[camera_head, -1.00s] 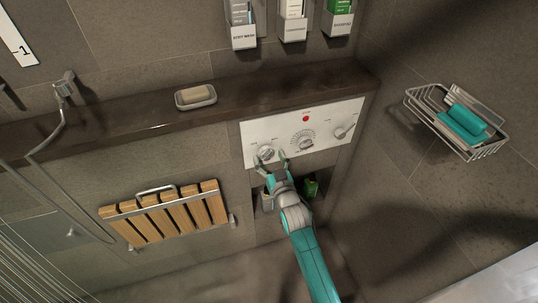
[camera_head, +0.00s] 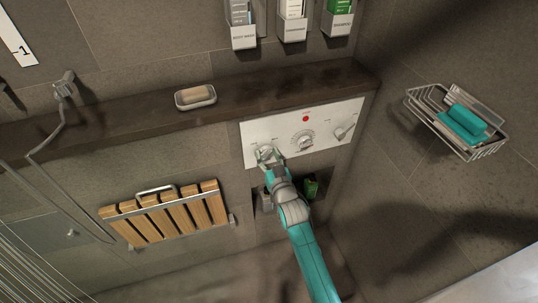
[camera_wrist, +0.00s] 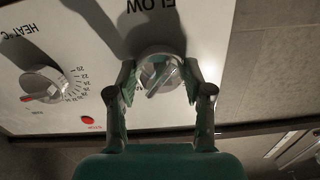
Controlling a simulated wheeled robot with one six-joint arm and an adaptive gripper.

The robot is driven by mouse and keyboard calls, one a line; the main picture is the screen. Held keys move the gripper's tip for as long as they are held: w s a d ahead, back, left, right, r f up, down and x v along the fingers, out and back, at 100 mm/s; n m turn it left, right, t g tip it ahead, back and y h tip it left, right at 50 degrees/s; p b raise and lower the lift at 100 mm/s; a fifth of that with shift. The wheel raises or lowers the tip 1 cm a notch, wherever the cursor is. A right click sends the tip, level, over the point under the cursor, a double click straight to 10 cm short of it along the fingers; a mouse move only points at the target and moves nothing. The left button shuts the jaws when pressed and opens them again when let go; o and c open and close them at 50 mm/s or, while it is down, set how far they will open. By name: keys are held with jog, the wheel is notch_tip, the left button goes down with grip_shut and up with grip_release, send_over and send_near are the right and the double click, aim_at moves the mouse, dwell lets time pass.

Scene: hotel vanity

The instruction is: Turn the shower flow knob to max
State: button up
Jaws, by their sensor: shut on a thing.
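The flow knob (camera_wrist: 160,70) is a round silver knob with a raised bar across its face. It sits on a white control panel (camera_wrist: 215,40), beside the label "FLOW", which appears upside down in the wrist view. In the wrist view the bar lies slanted, its near end to the lower left. In the head view the flow knob is the leftmost knob on the panel (camera_head: 325,128), mostly covered by my fingers. My gripper (camera_head: 268,155) is shut on the knob, with one finger on each side of it in the wrist view (camera_wrist: 160,85).
The heat dial (camera_wrist: 42,85) with its number scale sits beside the flow knob. A red button (camera_head: 306,119) and a right knob (camera_head: 344,131) share the panel. A dark ledge (camera_head: 290,85) runs above, with a soap dish (camera_head: 195,97). A niche holds a green bottle (camera_head: 311,186) below.

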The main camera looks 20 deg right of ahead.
jog(key=shift+m, duration=0.6)
jog(key=o, duration=1.2)
jog(key=shift+c, duration=0.2)
jog(key=s, duration=1.2)
jog(key=shift+r, duration=0.15)
jog(key=shift+s, duration=0.15)
